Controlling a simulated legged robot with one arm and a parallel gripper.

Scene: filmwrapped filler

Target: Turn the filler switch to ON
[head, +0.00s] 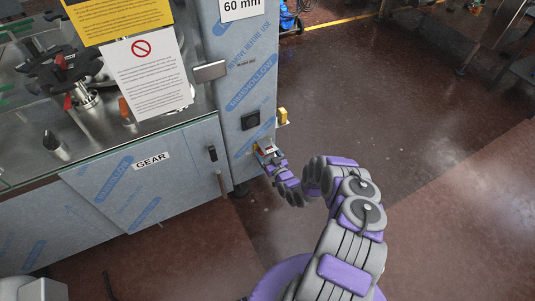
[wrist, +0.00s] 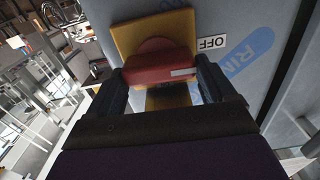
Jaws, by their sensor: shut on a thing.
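The filler switch is a red rotary handle (wrist: 157,66) on a yellow backing plate (wrist: 127,39). It is on the blue film-wrapped side of the filler cabinet (head: 247,88). A white mark shows on the handle's right end in the wrist view, on the side near the OFF label (wrist: 212,43). I see no ON label; that part may be hidden. My gripper (wrist: 161,78) has one dark finger at each end of the red handle and is shut on it. In the head view my gripper (head: 267,153) is at the cabinet's lower side and mostly covers the switch.
A yellow fitting (head: 283,116) sticks out of the cabinet just above my gripper. A black socket-like panel (head: 250,120) and a door handle (head: 212,153) are to the left. The GEAR-labelled panel (head: 150,180) is further left. Open floor (head: 400,110) lies to the right.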

